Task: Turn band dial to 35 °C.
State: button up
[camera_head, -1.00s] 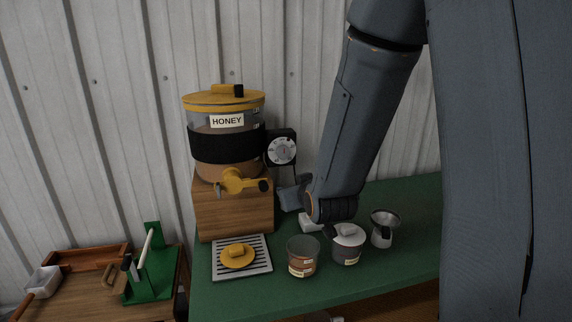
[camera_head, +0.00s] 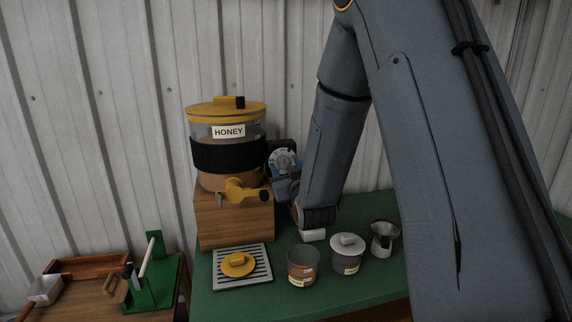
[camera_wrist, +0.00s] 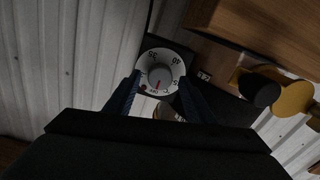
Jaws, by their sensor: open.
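The band dial (camera_head: 285,160) is a round white disc with dark markings on a black box, at the right side of the honey tank's black heating band (camera_head: 222,155). In the wrist view the dial (camera_wrist: 161,70) shows upside down, with numbers around its rim and a central knob with a red mark; I cannot read its setting for sure. My gripper (camera_head: 287,172) is in front of the dial, hiding its lower part in the head view. In the wrist view my gripper (camera_wrist: 160,90) is open, with one finger on each side of the dial's near edge.
The honey tank (camera_head: 228,125) stands on a wooden block (camera_head: 235,222) with a yellow tap (camera_head: 238,190) close left of my gripper. A drip tray (camera_head: 242,282), a glass jar (camera_head: 303,265), a lidded pot (camera_head: 347,252) and a metal jug (camera_head: 384,238) stand on the green table (camera_head: 340,290).

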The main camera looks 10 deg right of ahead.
jog(key=shift+w, duration=0.35)
jog(key=c, duration=1.1)
jog(key=shift+o, duration=0.2)
